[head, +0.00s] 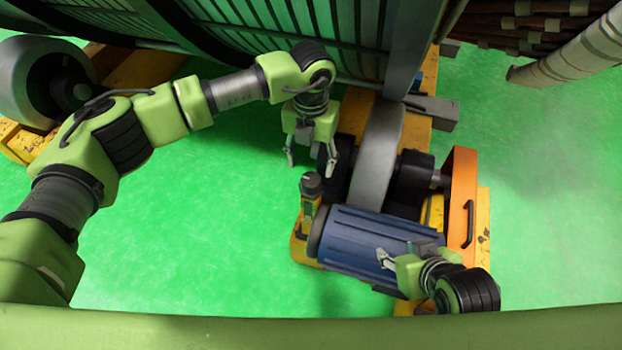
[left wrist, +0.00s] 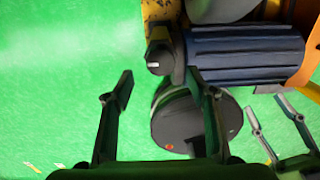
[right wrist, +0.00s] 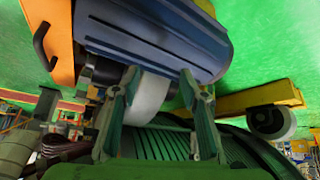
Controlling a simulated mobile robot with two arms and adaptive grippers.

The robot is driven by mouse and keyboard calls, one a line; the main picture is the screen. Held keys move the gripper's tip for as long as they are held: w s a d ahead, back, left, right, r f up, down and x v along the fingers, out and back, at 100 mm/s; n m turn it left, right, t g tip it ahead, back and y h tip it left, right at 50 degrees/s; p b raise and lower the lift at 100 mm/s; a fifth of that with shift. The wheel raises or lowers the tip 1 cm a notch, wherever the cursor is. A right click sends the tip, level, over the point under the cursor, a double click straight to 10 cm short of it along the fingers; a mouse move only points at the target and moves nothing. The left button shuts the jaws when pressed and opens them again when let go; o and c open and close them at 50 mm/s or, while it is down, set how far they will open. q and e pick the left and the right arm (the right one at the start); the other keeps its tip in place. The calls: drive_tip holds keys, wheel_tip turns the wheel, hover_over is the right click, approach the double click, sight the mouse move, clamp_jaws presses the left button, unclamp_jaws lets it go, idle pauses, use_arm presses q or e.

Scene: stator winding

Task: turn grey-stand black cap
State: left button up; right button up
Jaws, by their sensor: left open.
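The black cap (head: 311,183) sits on top of a small upright stand (head: 308,216) that looks yellow and dark in the head view, left of the blue ribbed cylinder (head: 375,236). The cap (left wrist: 160,50) also shows in the left wrist view, with a small white mark on its face. My left gripper (head: 311,160) is open and empty; its fingers point down near the cap, apart from it. In the left wrist view the cap lies beyond the spread fingertips. My right gripper (head: 384,259) is open over the blue cylinder; contact cannot be told.
A grey wheel (head: 377,150) and black parts stand behind the blue cylinder. An orange plate with a handle (head: 460,205) rises at the right. A large green ribbed structure (head: 290,35) fills the back. The green floor left of the stand is clear.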

sight(311, 179)
use_arm(q)
wheel_tip(311, 179, down, 6)
drive_tip(key=shift+f+b, duration=0.15)
drive_tip(key=shift+b, duration=0.5)
drive_tip(key=shift+f, duration=0.45)
use_arm(e)
drive_tip(key=w+a+r+t+y, duration=0.1)
drive_tip(key=w+a+r+t, duration=0.1)
drive_tip(key=w+r+t, duration=0.2)
drive_tip(key=shift+w+a+r, duration=0.3)
drive_tip(key=shift+w+r, duration=0.4)
drive_tip(key=shift+w, duration=0.9)
use_arm(q)
drive_tip(key=c, duration=1.1)
